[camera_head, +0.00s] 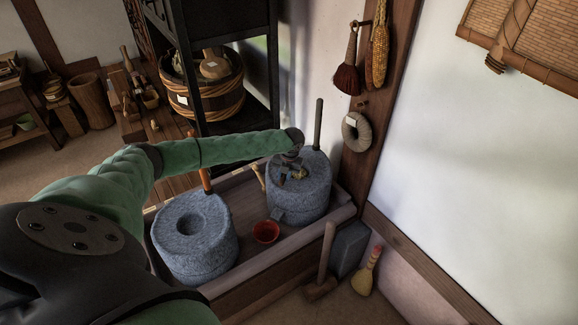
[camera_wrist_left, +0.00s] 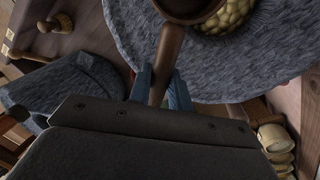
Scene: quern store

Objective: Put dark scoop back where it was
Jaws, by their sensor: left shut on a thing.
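My left gripper (camera_head: 290,168) is over the right grey stone quern (camera_head: 312,196). In the left wrist view its blue-grey fingers (camera_wrist_left: 160,84) are shut on the brown handle of the dark scoop (camera_wrist_left: 167,52). The scoop's dark bowl is at the top edge of that view, partly cut off, beside yellowish kernels (camera_wrist_left: 230,14) in the quern's opening. I cannot tell whether the bowl touches the stone. In the head view the scoop is too small and hidden to make out clearly. My right gripper is not in view.
A second quern (camera_head: 195,237) with an open hole stands left in the wooden trough (camera_head: 268,259). A red bowl (camera_head: 265,232) sits between the querns. An upright handle (camera_head: 318,124) rises from the right quern. A dark shelf (camera_head: 230,35) with a basket (camera_head: 203,93) stands behind.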

